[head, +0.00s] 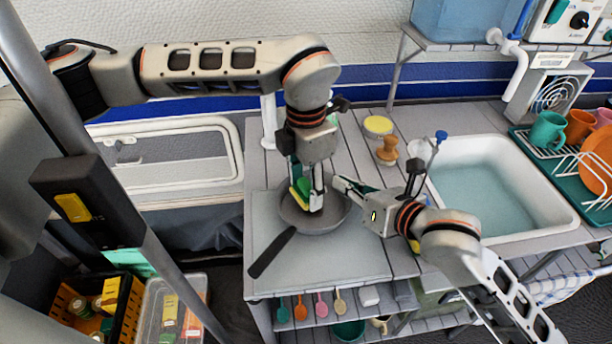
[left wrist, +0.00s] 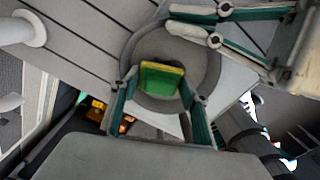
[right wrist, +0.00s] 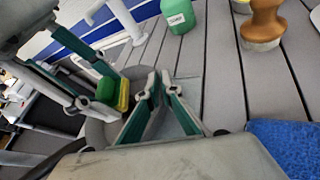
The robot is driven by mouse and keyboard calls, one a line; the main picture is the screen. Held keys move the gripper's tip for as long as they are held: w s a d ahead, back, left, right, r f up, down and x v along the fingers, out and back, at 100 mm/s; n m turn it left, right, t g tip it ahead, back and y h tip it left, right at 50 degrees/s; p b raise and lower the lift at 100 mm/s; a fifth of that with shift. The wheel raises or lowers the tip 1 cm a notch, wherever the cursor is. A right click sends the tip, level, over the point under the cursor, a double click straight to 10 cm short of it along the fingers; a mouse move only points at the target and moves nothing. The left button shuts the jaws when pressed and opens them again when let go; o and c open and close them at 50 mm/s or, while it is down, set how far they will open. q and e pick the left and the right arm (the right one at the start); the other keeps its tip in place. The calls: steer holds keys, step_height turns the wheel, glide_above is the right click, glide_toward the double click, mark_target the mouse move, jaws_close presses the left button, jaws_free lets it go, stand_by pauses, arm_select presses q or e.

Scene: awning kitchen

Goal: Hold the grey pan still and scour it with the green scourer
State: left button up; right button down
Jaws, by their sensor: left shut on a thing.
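The grey pan (head: 330,215) lies on the worktop with its dark handle (head: 272,252) toward the front left. My left gripper (head: 308,197) points down over the pan, shut on the green scourer (head: 301,190). The scourer has a yellow layer and shows between the fingers in the left wrist view (left wrist: 162,82); whether it touches the pan floor is unclear. My right gripper (head: 345,186) is at the pan's right rim. In the right wrist view its fingertips (right wrist: 158,80) are close together; whether the rim is between them is hidden.
Behind the pan stand a wooden-handled brush (head: 387,152) and a round yellow item (head: 378,126). A water-filled sink (head: 500,185) is at the right, with a dish rack (head: 590,175) beyond. A green bottle (right wrist: 179,16) and a blue cloth (right wrist: 285,145) show in the right wrist view.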

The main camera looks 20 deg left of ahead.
arm_select(q)
steer(key=shift+f, duration=0.5)
steer(key=shift+s+d+f, duration=0.1)
steer(key=shift+d+f, duration=0.35)
steer(key=shift+f, duration=0.15)
steer(key=shift+s+d+f, duration=0.1)
steer(key=shift+d+f, duration=0.05)
steer(key=shift+d, duration=0.2)
steer(key=shift+s+d, duration=0.25)
steer(key=shift+d, duration=0.7)
steer(key=shift+w+a, duration=0.25)
steer(key=shift+a, duration=0.65)
steer(key=shift+w+a, duration=0.2)
steer(key=shift+a, duration=0.7)
steer(key=shift+d+r, duration=0.1)
steer(key=shift+r, duration=4.05)
steer(key=shift+r, duration=0.1)
steer(key=shift+r, duration=2.9)
